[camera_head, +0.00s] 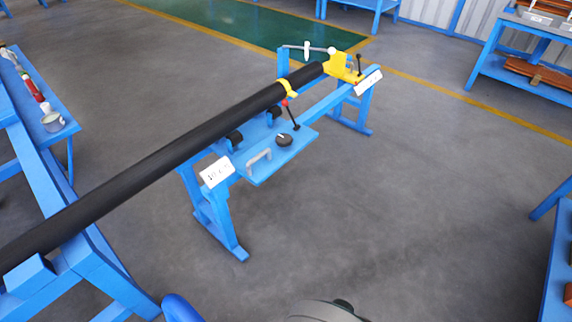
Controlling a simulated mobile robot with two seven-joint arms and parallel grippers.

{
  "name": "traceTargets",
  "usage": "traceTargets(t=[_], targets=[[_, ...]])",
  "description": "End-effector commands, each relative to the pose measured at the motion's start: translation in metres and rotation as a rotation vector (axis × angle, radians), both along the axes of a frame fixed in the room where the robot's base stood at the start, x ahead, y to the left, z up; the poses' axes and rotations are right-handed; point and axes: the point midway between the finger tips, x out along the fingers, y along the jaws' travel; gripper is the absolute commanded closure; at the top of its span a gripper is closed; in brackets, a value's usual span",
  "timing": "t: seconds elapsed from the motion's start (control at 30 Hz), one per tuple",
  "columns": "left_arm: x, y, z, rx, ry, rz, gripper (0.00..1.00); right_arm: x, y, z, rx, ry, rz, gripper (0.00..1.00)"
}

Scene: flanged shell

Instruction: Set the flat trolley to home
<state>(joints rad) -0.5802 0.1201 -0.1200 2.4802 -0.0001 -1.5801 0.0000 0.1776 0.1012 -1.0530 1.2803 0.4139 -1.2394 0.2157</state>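The flat trolley (297,146) appears to be the blue plate on the blue stand in the middle. It carries a light grey handle (258,157) and a dark round knob (284,140). It sits towards the near end of the stand's rail (333,99), close to a white label (217,172). Another white label (369,82) is at the far end. The writing on both labels is too small to read surely. A small lever with a red part (287,105) stands behind the plate. Neither of my grippers is in view.
A long black pipe (150,175) runs over the stand from a blue support at lower left. A yellow clamp (342,68) is at its far end. A left bench (40,100) holds small items. Blue shelves (520,65) stand at right. The floor right of the stand is clear.

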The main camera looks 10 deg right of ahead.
Motion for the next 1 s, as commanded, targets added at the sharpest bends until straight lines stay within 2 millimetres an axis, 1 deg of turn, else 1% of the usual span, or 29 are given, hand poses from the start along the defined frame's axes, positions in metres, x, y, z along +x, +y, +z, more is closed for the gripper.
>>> traceTargets(t=[0.1,0.43,0.47,0.5,0.7,0.93,1.0], targets=[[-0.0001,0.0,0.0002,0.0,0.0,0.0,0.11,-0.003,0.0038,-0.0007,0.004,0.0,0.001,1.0],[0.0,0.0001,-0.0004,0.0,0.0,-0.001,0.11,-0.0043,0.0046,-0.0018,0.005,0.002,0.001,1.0],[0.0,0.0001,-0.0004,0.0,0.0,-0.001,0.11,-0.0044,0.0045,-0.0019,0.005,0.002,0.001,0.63],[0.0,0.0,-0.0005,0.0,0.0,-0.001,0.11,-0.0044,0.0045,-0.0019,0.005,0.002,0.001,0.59],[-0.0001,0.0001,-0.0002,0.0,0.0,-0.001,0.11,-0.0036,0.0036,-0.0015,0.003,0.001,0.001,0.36],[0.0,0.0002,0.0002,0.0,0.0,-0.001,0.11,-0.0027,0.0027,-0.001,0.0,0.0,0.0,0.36],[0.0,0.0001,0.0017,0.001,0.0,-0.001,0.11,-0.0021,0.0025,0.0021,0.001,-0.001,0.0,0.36]])
